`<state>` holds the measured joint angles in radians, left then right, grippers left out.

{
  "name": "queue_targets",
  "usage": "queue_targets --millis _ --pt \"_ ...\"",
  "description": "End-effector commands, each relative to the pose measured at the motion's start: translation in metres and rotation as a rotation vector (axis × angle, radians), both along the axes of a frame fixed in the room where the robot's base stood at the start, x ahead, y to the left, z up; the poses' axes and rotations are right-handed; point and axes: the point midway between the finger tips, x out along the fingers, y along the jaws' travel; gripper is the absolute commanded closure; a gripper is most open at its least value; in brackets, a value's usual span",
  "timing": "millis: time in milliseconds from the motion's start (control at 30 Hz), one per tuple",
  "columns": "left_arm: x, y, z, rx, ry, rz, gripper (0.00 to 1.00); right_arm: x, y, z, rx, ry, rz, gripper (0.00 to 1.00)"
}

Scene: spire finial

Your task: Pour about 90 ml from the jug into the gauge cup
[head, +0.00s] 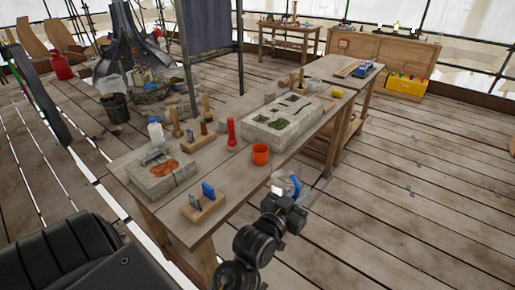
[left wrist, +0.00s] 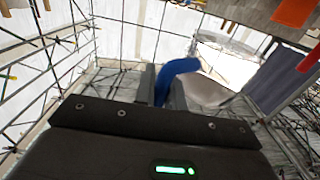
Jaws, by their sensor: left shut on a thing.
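The jug's blue handle (head: 295,186) is in my left gripper (head: 288,198), which is shut on it in front of the workbench's right-hand long edge. In the left wrist view the blue handle (left wrist: 180,68) sits between the fingers (left wrist: 163,88). A pale, translucent body (left wrist: 205,91) beside it appears to be the jug; its contents and exact tilt are unclear. An orange cup (head: 260,154), seemingly the gauge cup, stands upright on the bench near that edge, apart from the jug. Its fill level is not readable. My right gripper is not in view.
The wooden workbench (head: 225,160) also holds a red cylinder (head: 231,132), a stone block with recesses (head: 283,121), another stone block with orange pieces (head: 160,176), a wooden holder with blue items (head: 203,205) and a white bottle (head: 156,130). Floor right of the bench is open.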

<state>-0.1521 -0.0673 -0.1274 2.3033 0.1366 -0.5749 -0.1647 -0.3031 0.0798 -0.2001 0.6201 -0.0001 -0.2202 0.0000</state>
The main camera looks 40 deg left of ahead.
Motion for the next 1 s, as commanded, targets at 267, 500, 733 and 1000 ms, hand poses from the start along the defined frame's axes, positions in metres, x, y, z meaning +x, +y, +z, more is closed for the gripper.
queue_targets --millis 267,500,733,1000 --pt "0.07 0.023 -0.054 0.012 0.0 0.041 1.0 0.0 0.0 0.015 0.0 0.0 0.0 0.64" --pt "0.11 0.064 -0.09 0.01 -0.003 0.104 1.0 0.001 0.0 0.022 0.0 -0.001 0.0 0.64" --pt "0.124 0.087 -0.103 0.005 -0.004 0.135 1.0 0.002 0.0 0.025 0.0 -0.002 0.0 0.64" --pt "0.125 0.09 -0.105 0.004 -0.004 0.14 1.0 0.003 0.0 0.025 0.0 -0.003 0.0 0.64"
